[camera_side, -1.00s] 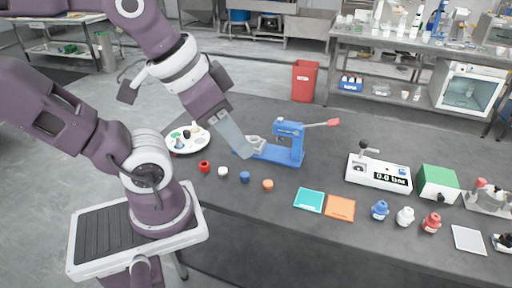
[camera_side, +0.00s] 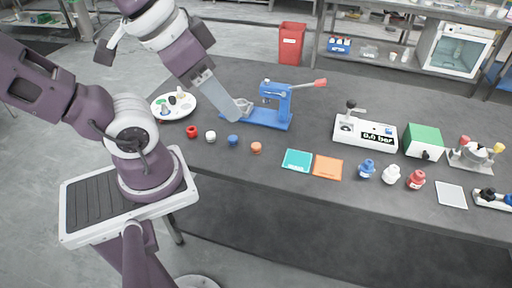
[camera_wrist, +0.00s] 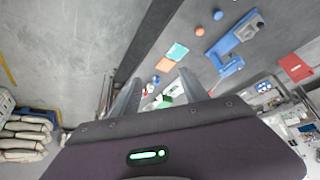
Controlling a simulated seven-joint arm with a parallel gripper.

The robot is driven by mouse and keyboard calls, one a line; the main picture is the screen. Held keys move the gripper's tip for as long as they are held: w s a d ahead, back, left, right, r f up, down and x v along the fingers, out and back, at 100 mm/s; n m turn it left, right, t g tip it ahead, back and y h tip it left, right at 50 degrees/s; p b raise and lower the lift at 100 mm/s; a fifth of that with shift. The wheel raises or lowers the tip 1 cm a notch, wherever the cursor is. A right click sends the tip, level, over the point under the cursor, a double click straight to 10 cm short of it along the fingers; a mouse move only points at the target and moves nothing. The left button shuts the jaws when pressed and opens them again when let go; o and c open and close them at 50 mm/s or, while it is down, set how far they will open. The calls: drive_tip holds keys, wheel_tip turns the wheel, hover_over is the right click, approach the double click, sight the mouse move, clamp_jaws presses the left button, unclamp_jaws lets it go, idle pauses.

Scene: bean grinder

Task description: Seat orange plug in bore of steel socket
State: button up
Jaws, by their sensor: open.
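The orange plug (camera_side: 256,148) stands on the dark table, at the right end of a row of small round pieces. It also shows in the wrist view (camera_wrist: 199,31). The steel socket (camera_side: 244,105) appears as a small grey piece at the left end of the blue press (camera_side: 284,108), partly behind my gripper finger in the side view. The press also shows in the wrist view (camera_wrist: 228,68). My gripper (camera_wrist: 158,80) is open, with nothing seen between its fingers. In the side view, the finger overlaps the table near the press; its height is unclear.
Red (camera_side: 192,131), white (camera_side: 210,136) and blue (camera_side: 233,141) pieces stand left of the plug. A teal square (camera_side: 297,160) and an orange square (camera_side: 328,167) lie to its right. A white plate (camera_side: 160,101) is at left. A gauge box (camera_side: 364,134) and bottles stand farther right.

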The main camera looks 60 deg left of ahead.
drive_tip(key=n+g, duration=0.6)
drive_tip(key=n, duration=1)
hover_over(256, 145)
drive_tip(key=f, duration=1.5)
drive_tip(key=a+f, duration=0.1)
drive_tip(key=f, duration=0.7)
drive_tip(key=shift+f, duration=0.1)
drive_tip(key=f, duration=0.4)
drive_tip(key=d+f, duration=0.1)
drive_tip(key=f, duration=0.2)
drive_tip(key=shift+r, duration=0.1)
clamp_jaws()
